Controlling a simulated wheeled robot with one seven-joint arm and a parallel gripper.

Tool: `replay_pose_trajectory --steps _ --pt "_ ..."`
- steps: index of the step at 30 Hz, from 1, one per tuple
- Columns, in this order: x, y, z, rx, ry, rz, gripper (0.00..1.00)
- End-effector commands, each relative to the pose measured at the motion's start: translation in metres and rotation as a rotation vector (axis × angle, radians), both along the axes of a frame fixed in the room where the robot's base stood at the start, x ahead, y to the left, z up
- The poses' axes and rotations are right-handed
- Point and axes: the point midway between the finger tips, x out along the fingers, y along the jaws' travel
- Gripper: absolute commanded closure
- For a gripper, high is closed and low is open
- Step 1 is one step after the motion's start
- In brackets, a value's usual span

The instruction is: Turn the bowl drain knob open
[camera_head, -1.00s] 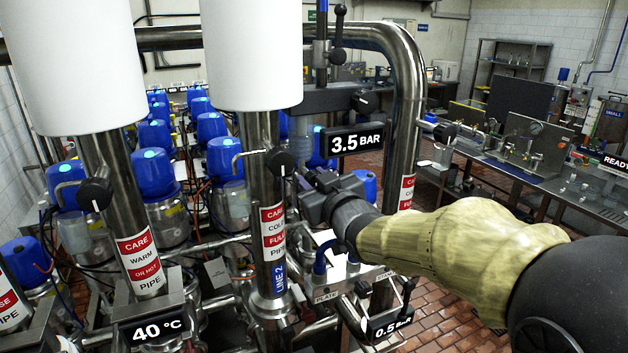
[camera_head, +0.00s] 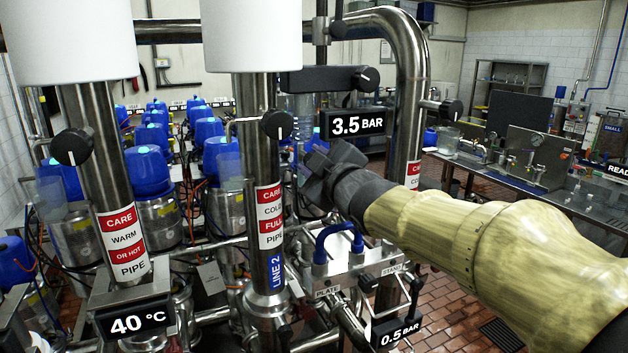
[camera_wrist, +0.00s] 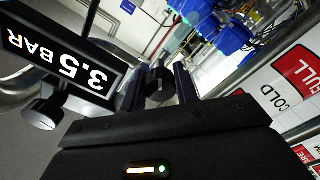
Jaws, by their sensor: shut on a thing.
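My gripper (camera_head: 312,178) is just right of the LINE 2 pipe (camera_head: 262,170), below the 3.5 BAR sign (camera_head: 352,123). In the wrist view, its two dark fingers (camera_wrist: 160,88) stand on either side of a small dark round knob (camera_wrist: 158,82) and are shut on it. This looks like the bowl drain knob; its marking cannot be read. A clear ribbed bowl (camera_head: 300,108) hangs above my gripper in the head view. The knob is hidden there by my gripper, so I cannot tell its turn angle.
Black knobs sit on the LINE 2 pipe (camera_head: 277,125) and the warm pipe (camera_head: 72,147). A thick steel pipe (camera_head: 405,100) bends down above my arm. A blue hose (camera_head: 338,238) and a 0.5 BAR sign (camera_head: 396,332) lie below.

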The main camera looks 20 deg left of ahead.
Motion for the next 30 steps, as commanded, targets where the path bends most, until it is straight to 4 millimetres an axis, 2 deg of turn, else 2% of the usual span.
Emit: replay_pose_trajectory --steps 1,21,30 --pt "0.0003 -0.0007 -0.0048 -0.03 -0.032 -0.001 0.93" --pt "0.0005 -0.0003 -0.0019 -0.483 -0.47 -0.001 0.93" --pt "0.0004 0.0001 -0.001 -0.629 -0.612 0.001 0.93"
